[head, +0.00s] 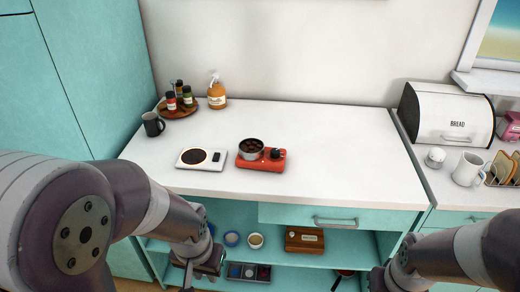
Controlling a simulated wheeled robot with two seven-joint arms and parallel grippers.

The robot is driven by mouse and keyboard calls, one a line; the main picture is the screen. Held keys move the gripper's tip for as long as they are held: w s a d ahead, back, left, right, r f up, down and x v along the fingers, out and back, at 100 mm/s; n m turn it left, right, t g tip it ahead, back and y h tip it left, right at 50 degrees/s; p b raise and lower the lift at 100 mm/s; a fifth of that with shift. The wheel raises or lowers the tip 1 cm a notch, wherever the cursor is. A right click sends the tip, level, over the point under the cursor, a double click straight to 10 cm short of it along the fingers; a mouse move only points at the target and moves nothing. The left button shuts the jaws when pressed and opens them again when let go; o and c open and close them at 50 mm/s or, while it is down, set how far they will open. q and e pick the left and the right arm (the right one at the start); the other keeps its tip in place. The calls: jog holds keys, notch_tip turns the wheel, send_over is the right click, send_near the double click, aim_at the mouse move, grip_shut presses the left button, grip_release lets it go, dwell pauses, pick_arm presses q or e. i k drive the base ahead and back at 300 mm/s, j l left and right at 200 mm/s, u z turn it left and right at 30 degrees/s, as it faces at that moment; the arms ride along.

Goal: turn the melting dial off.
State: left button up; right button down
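A red melting unit (262,161) sits on the white counter near its middle. A metal pot (251,149) with dark brown pieces in it stands on the unit's left part. A black dial (276,153) is on the unit's right part; its setting is too small to read. My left gripper (190,276) hangs low in front of the counter, well below and left of the unit, touching nothing that I can see. Its finger opening is unclear. My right gripper is mostly cut off at the bottom edge, right of the drawer, and its fingers are hidden.
A white scale (202,159) stands just left of the unit. A dark mug (153,124), a tray of spice jars (178,110) and an orange bottle (216,95) are at the back left. A bread box (446,115) is at right. The counter right of the unit is clear.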

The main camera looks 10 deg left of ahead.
aim_at(275, 153)
jog(key=i+j+z, duration=0.2)
jog(key=i, duration=0.35)
jog(key=i+j+z, duration=0.2)
jog(key=i+j, duration=0.15)
jog(key=i, duration=0.15)
